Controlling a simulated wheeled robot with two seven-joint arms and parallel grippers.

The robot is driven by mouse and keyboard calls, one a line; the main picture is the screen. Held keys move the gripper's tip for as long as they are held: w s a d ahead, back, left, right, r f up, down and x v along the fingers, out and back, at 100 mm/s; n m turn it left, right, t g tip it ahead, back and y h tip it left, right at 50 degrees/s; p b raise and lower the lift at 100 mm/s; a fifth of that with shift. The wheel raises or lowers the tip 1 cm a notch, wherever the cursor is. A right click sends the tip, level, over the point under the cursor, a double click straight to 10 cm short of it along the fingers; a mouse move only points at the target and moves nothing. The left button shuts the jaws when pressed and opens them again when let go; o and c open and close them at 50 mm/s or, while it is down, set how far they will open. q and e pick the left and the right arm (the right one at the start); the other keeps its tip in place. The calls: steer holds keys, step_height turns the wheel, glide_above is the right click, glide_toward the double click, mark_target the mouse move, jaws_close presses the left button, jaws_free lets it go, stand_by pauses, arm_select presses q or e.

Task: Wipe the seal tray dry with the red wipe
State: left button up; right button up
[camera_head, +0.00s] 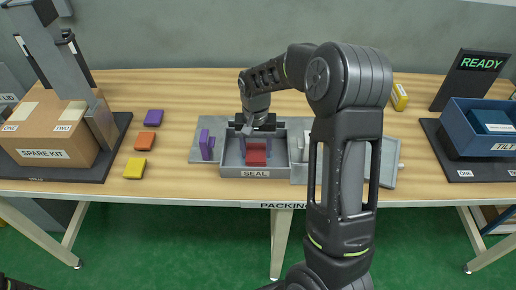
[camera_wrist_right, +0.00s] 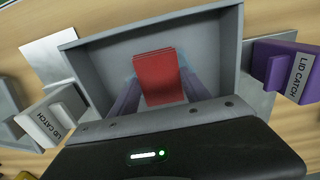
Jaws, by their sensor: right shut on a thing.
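The grey seal tray (camera_head: 257,174), labelled SEAL, stands in the middle of the bench; its wall also shows in the right wrist view (camera_wrist_right: 230,50). The red wipe (camera_head: 256,155) is inside the tray; in the right wrist view the wipe (camera_wrist_right: 158,75) lies between the finger pads. My right gripper (camera_head: 256,140) reaches down into the tray and is shut on the wipe. Whether the wipe touches the tray floor is hard to tell. My left gripper is not in view.
A purple lid catch (camera_head: 206,145) and a white one (camera_wrist_right: 48,120) flank the tray. Purple, orange and yellow blocks (camera_head: 135,168) lie to the left. The SPARE KIT box (camera_head: 55,132) stands at far left, a blue bin (camera_head: 470,130) and READY screen (camera_head: 480,70) at right.

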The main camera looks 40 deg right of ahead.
step_height(320, 180, up, 12)
steer(key=p, duration=0.8)
steer(key=shift+p, duration=0.3)
steer(key=w+a+n, duration=0.2)
steer(key=a+n, duration=0.1)
steer(key=a, duration=0.5)
steer(key=w+a+r+n+b, duration=0.1)
steer(key=a+n, duration=0.3)
steer(key=a, duration=0.5)
steer(key=shift+w+r, duration=0.25)
steer(key=shift+w, duration=0.25)
